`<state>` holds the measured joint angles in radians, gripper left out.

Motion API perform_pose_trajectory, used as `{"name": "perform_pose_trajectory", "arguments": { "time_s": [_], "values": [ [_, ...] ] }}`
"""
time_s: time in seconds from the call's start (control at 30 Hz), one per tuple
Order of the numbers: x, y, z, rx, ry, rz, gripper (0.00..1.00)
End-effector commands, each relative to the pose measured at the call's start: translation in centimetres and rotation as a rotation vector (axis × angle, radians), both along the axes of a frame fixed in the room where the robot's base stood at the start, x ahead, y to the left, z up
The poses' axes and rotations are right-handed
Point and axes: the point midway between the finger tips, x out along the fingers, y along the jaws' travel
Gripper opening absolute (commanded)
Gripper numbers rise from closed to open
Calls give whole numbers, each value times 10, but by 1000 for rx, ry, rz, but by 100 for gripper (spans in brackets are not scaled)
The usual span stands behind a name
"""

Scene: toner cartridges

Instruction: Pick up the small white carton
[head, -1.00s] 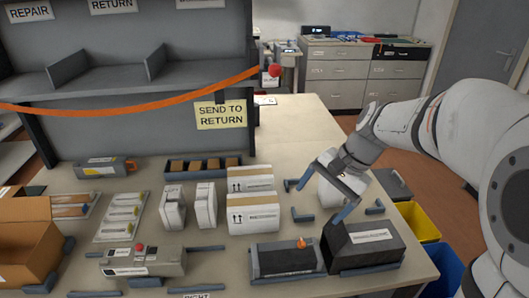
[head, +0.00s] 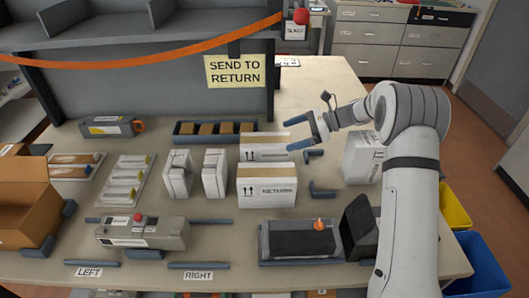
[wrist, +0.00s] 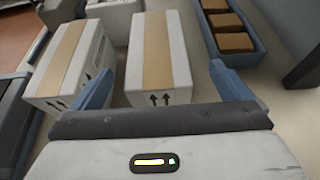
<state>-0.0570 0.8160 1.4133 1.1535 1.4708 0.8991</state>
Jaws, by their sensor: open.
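Two white cartons with tan tape stand one behind the other mid-table, a front carton (head: 267,190) and a rear carton (head: 262,153). Both also show in the wrist view, the front one (wrist: 50,88) at left and the rear one (wrist: 178,60) in the middle. Which one counts as small I cannot tell. Two narrow white packs (head: 178,180) (head: 215,180) stand upright to their left. My gripper (head: 300,130) is open and empty, above and just right of the rear carton. In the wrist view its fingers (wrist: 160,70) straddle the rear carton's line of sight; contact is not visible.
A larger white box (head: 359,158) stands right of the gripper, partly behind my arm.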

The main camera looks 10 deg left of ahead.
Motion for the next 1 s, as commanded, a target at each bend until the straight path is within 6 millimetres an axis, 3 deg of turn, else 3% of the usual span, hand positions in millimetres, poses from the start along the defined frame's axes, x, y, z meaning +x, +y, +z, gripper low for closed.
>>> {"name": "perform_pose_trajectory", "arguments": {
  "time_s": [0.5, 0.73, 1.0],
  "values": [
    [-19, 62, -17, -2, -1, 11, 98],
    [-20, 65, -18, -3, -2, 11, 98],
    [-20, 65, -18, -2, -2, 12, 77]
  ]
}}
